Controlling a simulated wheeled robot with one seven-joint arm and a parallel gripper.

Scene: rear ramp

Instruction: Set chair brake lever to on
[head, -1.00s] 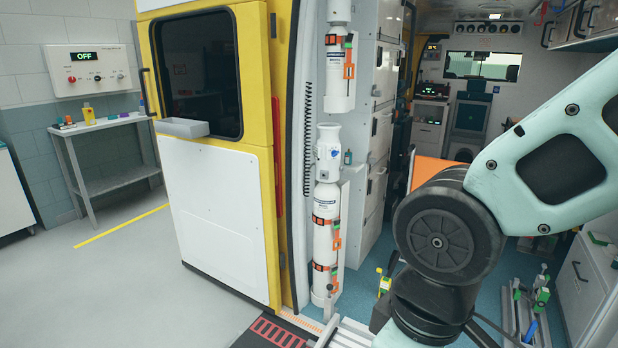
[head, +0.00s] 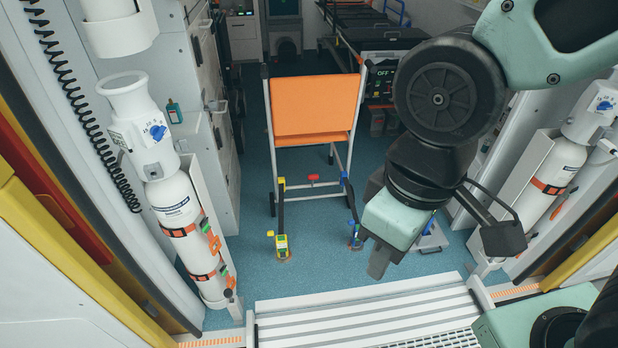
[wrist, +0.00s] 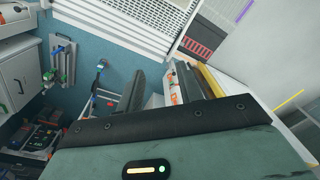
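The chair (head: 315,105) stands in the vehicle's rear aisle, its orange back panel towards me in the head view. Low on its frame is a crossbar with a small red-tipped part (head: 313,178), which looks like the brake lever; its on or off position cannot be read. My gripper (head: 378,264) points down, to the right of and nearer than the chair, apart from it. In the wrist view its two dark fingers (wrist: 160,85) are spread apart, with nothing seen held between them. The chair is only partly seen there, beside the left finger.
Gas cylinders stand at left (head: 180,215) and right (head: 555,180). A ribbed ramp (head: 350,315) lies in front. Behind the chair are a stretcher and a box reading OFF (head: 383,77).

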